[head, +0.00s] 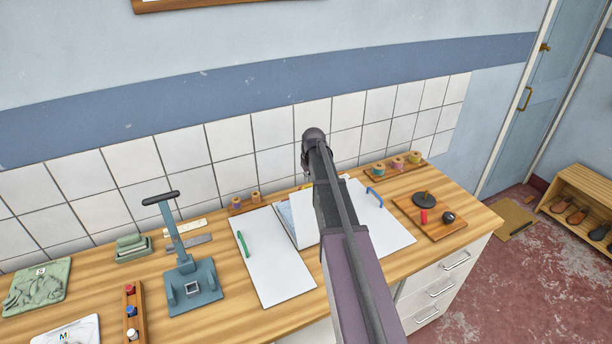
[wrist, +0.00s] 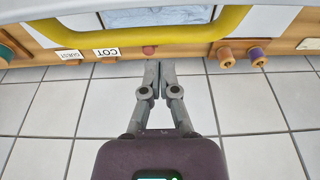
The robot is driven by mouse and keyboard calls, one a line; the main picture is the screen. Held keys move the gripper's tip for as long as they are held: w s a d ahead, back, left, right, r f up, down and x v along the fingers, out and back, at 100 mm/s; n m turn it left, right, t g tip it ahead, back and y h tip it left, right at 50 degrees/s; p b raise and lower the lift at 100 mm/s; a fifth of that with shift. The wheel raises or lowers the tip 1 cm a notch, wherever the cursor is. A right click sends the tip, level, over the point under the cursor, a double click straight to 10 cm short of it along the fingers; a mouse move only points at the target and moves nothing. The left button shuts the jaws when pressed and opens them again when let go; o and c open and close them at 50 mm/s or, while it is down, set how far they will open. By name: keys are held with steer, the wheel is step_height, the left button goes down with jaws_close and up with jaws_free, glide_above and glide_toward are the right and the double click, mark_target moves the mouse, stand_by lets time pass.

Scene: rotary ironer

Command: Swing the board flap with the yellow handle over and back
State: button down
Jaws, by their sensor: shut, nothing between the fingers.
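The yellow handle (wrist: 140,40) is a thick bar with bent ends across the top of the wrist view. In the head view only a small bit of yellow shows beside my arm. The white board flap (head: 304,224) seems raised at an angle in the middle of the folding board, largely hidden behind my arm. My gripper (wrist: 159,64) is shut and empty. Its fingertips appear just below the handle in the wrist view, not around it. I cannot tell whether they touch it. In the head view my arm hides the fingers.
The left board panel (head: 270,262) has a green handle (head: 243,243); the right panel (head: 386,232) has a blue handle (head: 374,197). Thread spools (head: 398,163), a blue-grey press stand (head: 190,285) and a wooden block with a black disc (head: 425,198) stand nearby. A tiled wall (head: 230,138) closes the back.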

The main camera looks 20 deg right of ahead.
steer(key=shift+s+r, duration=0.15)
steer(key=shift+s, duration=0.8)
steer(key=shift+s, duration=0.1)
